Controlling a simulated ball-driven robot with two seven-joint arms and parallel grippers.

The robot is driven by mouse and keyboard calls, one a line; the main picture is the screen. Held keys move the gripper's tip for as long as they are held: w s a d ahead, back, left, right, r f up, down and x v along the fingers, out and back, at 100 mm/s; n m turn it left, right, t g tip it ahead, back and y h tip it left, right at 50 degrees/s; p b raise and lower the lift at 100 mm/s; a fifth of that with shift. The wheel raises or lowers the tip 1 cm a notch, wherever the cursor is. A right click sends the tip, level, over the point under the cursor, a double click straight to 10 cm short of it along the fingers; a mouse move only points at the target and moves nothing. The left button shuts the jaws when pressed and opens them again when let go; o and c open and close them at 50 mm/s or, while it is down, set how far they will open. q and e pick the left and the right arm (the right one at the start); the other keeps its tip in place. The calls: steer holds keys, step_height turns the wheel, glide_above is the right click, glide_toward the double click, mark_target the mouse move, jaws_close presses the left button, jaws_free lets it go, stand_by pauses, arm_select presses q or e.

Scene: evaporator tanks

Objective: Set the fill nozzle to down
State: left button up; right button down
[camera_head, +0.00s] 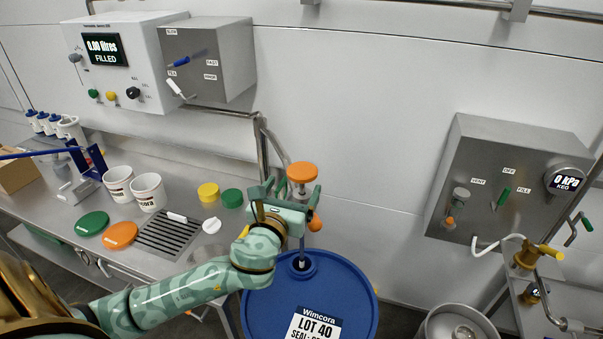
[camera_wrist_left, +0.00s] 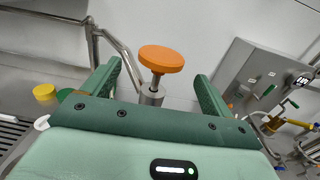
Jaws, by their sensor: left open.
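The fill nozzle has a round orange knob (camera_head: 302,172) on a metal stem. Its lower end shows above the bung opening of a blue drum (camera_head: 262,310); whether the tip enters the opening is unclear. My left gripper (camera_head: 291,188) is open at the nozzle, just below the knob, and its body hides part of the stem. In the left wrist view, the knob (camera_wrist_left: 162,59) and upper stem stand between the two spread green fingers, with a gap on each side. My right gripper is not in view.
A steel bench (camera_head: 190,205) with white tubs, coloured lids and a grate is on the left. A filler control box (camera_head: 125,60) reading "0.00 litres FILLED" hangs above it. A steel valve panel (camera_head: 500,180) and a keg (camera_head: 455,325) are on the right. A bent pipe (camera_head: 262,140) runs close behind the gripper.

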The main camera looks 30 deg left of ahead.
mark_target(301, 190)
arm_select(q)
steer(key=x, duration=0.6)
steer(key=shift+w+b, duration=0.3)
steer(key=shift+w, duration=0.1)
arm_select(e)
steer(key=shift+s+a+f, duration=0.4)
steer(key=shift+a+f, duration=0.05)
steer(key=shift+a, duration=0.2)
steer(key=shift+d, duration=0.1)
